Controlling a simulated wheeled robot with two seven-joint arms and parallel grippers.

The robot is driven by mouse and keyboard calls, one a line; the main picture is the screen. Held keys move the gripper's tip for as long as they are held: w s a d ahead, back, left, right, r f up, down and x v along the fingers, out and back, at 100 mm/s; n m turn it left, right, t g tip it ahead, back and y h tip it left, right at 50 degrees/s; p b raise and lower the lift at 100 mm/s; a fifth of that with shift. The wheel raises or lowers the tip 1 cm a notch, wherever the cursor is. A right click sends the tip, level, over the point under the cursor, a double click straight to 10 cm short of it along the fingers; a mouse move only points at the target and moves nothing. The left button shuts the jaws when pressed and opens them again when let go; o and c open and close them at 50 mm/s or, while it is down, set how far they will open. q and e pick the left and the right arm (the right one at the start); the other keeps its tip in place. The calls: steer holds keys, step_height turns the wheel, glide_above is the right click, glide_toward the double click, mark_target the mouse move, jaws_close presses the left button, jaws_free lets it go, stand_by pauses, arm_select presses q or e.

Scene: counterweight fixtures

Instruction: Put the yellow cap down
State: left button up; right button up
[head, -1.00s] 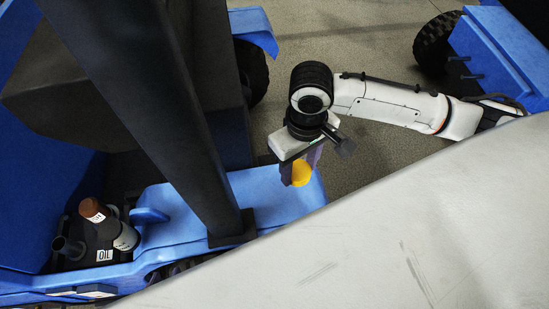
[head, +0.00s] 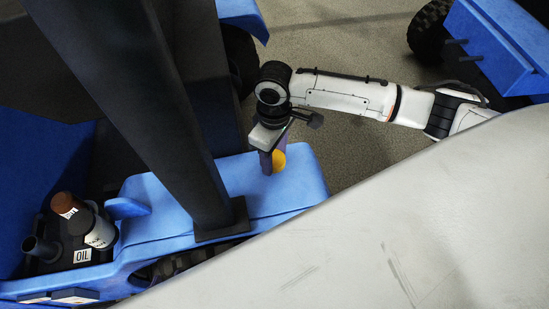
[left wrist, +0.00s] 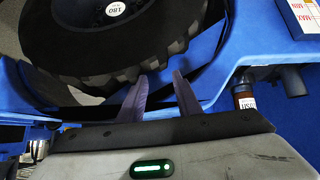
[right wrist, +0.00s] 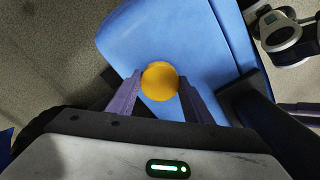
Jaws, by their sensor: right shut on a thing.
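The round yellow cap (head: 279,160) is between the fingers of my right gripper (head: 271,163) in the head view. The right wrist view shows the cap (right wrist: 160,81) touched by a purple finger on either side, with my right gripper (right wrist: 160,84) shut on it. Behind it is the smooth blue fender (right wrist: 150,35), which also shows in the head view (head: 290,185). I cannot tell whether the cap touches the fender. In the left wrist view my left gripper (left wrist: 161,92) is open and empty, in front of a large black tyre (left wrist: 110,40).
A dark post (head: 185,120) stands on the blue fender, left of my right gripper. A dark container marked OIL (head: 82,256) and a brown-capped bottle (head: 98,235) are at lower left. A large white panel (head: 400,220) fills the lower right.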

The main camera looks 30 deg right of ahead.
steer(key=shift+f, duration=0.55)
arm_select(q)
steer(key=shift+w+d+r, duration=0.1)
steer(key=shift+w+r, duration=0.15)
steer(key=shift+w, duration=0.05)
arm_select(e)
steer(key=shift+f, duration=0.1)
steer(key=shift+f, duration=0.4)
steer(key=o, duration=1)
steer(key=shift+o, duration=0.8)
arm_select(q)
steer(key=shift+s+f, duration=0.35)
steer(key=shift+s, duration=0.1)
